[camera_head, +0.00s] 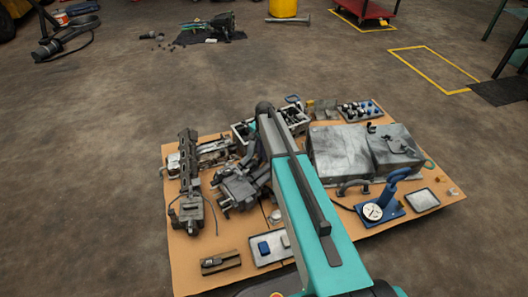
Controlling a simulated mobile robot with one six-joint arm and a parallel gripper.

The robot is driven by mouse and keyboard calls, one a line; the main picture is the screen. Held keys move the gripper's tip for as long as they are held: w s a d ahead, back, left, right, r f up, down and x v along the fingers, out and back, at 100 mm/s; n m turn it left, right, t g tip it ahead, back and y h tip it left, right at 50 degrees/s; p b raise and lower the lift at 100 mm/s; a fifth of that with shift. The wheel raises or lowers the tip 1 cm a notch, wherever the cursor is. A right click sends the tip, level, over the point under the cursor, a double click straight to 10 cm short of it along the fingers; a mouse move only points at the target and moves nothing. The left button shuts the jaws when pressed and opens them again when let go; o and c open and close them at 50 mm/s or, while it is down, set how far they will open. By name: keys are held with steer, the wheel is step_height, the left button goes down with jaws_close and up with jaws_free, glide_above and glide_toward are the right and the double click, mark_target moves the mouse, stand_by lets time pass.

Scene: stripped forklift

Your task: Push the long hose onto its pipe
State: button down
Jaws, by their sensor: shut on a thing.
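My teal arm reaches from the bottom edge up over the middle of the board, and its dark far joint stands near the back edge. My gripper is hidden behind the arm, so its jaws and anything in them do not show. I cannot make out the long hose for certain. A short dark curved piece (352,186) lies right of the arm. I cannot tell which part is the hose's pipe.
The tan board (190,245) carries many parts. A tall dark assembly (188,175) stands at left, large grey boxes (340,155) at right. A blue stand with a dial (373,211) and a shallow tray (422,200) are at front right.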

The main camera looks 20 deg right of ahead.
steer(key=shift+s+a+p, duration=0.3)
steer(key=shift+s+a, duration=0.05)
steer(key=shift+a, duration=0.3)
steer(key=c, duration=1.8)
jaws_free()
steer(key=shift+o, duration=0.2)
steer(key=shift+d+r, duration=0.1)
steer(key=shift+r, duration=0.05)
steer(key=shift+r, duration=0.5)
step_height(320, 180, up, 12)
steer(key=p, duration=0.4)
steer(key=shift+s+r, duration=0.25)
steer(key=shift+d, duration=0.1)
